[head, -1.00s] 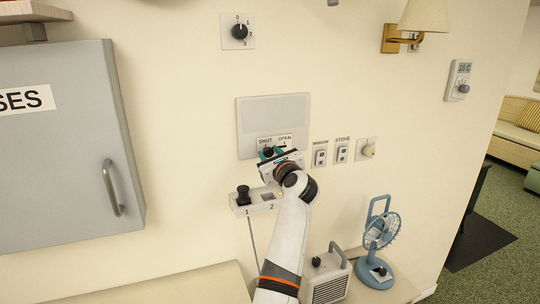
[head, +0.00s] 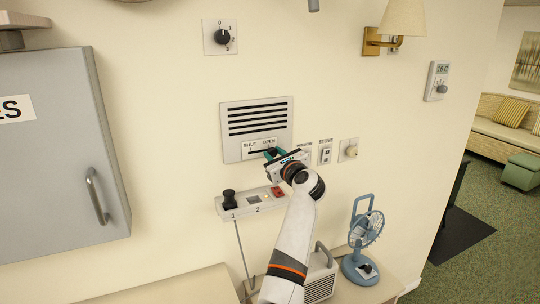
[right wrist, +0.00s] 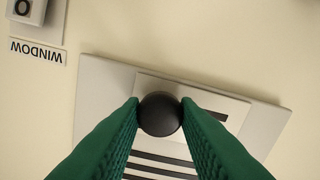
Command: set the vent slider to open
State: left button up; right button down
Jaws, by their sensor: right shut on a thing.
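The vent (head: 257,108) is a pale plate on the wall with dark open slots. Below its slots is a label strip (head: 250,146) reading SHUT at left and OPEN at right. The slider's round black knob (right wrist: 160,114) sits between my fingers in the right wrist view, toward the OPEN end of its track. My right gripper (head: 273,154) is shut on the knob, with green fingers on both sides of it. In the head view the gripper partly hides the knob. My left gripper is not in view.
A power strip (head: 245,202) is below the vent. Switches, including STOVE (head: 325,155), and a round knob (head: 350,150) are to the right. A blue fan (head: 362,245) and a grey heater (head: 322,280) stand below. A grey cabinet (head: 70,150) is at left.

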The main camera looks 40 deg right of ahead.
jog(key=c, duration=1.5)
grip_release()
jog(key=shift+d+r, duration=0.1)
jog(key=shift+d, duration=0.05)
jog(key=o, duration=0.3)
jog(key=shift+d, duration=0.1)
jog(key=shift+o, duration=0.5)
jog(key=shift+d, duration=0.15)
jog(key=shift+s+a, duration=0.25)
jog(key=b+v, duration=0.3)
jog(key=v, duration=0.8)
jog(key=shift+s, duration=0.25)
jog(key=shift+f, duration=0.25)
